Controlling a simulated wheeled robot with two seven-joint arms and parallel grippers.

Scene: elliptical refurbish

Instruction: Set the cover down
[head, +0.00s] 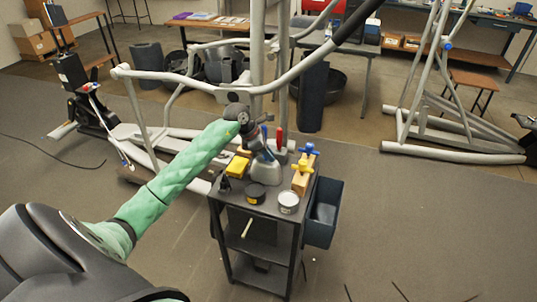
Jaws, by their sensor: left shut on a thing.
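My left arm in its green sleeve reaches in from the left, and my left gripper (258,147) points down above the back part of the small dark cart (272,209). The gripper is shut on a pale grey piece that looks like the cover (266,172). The cover is at the cart's top, between the yellow item and the wooden block. The gripper hides part of it, and I cannot tell whether it touches the cart top. My right gripper is not in view.
On the cart top are a yellow item (237,167), a wooden block (301,181) with blue and yellow clamps, a dark tin (255,194), a silver-lidded tin (288,203) and a red-handled tool (279,139). A dark bin (325,214) hangs at the right. The elliptical frame (190,83) stands close behind.

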